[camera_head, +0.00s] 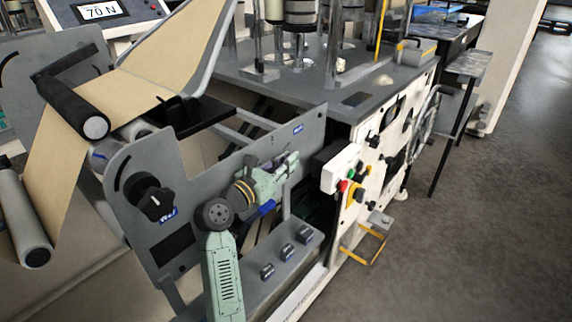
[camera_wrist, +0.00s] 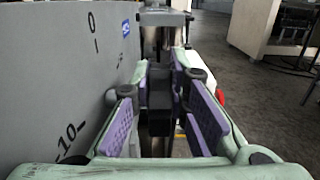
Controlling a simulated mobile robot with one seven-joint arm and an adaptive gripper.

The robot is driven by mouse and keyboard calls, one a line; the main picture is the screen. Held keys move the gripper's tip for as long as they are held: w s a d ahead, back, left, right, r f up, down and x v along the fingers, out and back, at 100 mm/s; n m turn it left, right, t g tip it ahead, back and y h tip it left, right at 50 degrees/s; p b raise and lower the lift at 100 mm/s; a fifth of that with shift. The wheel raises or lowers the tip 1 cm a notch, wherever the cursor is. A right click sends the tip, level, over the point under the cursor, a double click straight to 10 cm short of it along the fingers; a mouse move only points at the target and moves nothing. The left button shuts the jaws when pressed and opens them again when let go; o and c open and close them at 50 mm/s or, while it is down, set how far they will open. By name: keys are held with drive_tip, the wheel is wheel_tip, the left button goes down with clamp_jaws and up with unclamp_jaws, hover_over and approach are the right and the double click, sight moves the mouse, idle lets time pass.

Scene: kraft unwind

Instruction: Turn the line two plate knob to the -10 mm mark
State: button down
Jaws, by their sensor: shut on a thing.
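My gripper (camera_head: 286,163) is at the right part of the grey upright plate (camera_head: 203,150). In the wrist view, my gripper (camera_wrist: 165,85) has its purple-padded fingers on either side of a dark knob (camera_wrist: 160,92) and is shut on it. The plate fills the left of that view, with a "0" mark (camera_wrist: 92,22) higher up and a "-10" mark (camera_wrist: 72,138) at the lower left. A small blue label (camera_wrist: 126,28) is beside the knob. In the head view my gripper hides the knob. Where its pointer stands cannot be told.
A second black knob (camera_head: 152,198) is on the plate's left end. A grey ledge (camera_head: 290,262) with several small dark blocks lies below my gripper. A white control box (camera_head: 341,169) with coloured buttons stands to the right. Open floor (camera_head: 480,230) lies farther right.

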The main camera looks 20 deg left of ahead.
drive_tip(key=f+t+b, duration=0.1)
drive_tip(key=b, duration=0.3)
drive_tip(key=shift+s+t+h, duration=0.1)
drive_tip(key=shift+t+h, duration=0.2)
drive_tip(key=shift+s+r+t+b, duration=0.1)
drive_tip(key=shift+r+t+b, duration=0.25)
drive_tip(key=shift+b, duration=0.65)
drive_tip(key=shift+r, duration=0.1)
drive_tip(key=c, duration=1.6)
unclamp_jaws()
drive_tip(key=shift+o, duration=0.2)
drive_tip(key=v, duration=1.2)
